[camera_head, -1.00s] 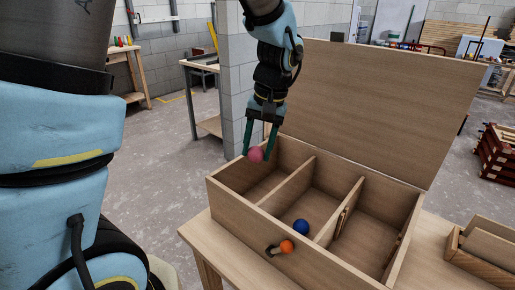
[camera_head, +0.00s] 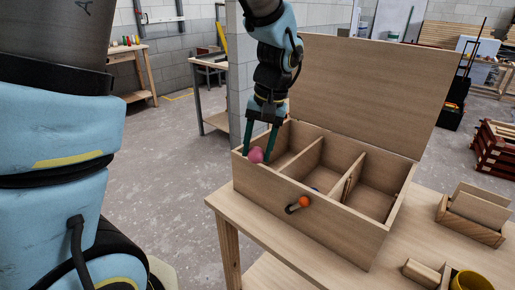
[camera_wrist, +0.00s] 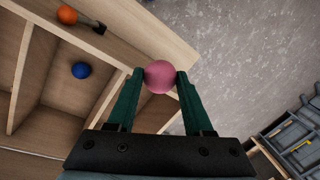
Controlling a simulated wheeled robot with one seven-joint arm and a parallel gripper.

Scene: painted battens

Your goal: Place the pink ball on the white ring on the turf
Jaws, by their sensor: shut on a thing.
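The pink ball (camera_head: 256,155) is held between the green fingertips of my gripper (camera_head: 258,150), at the front left corner of an open wooden box (camera_head: 300,228). In the wrist view the pink ball (camera_wrist: 160,77) sits between both fingers, over the box's edge with the grey floor beyond. My gripper is shut on it. I see no white ring and no turf in either view.
The box has three compartments and a raised lid (camera_head: 370,95). A blue ball (camera_wrist: 81,71) lies in the middle compartment. A small wooden holder (camera_head: 470,228) and a yellow cup (camera_head: 470,281) stand at right on the table (camera_head: 400,240).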

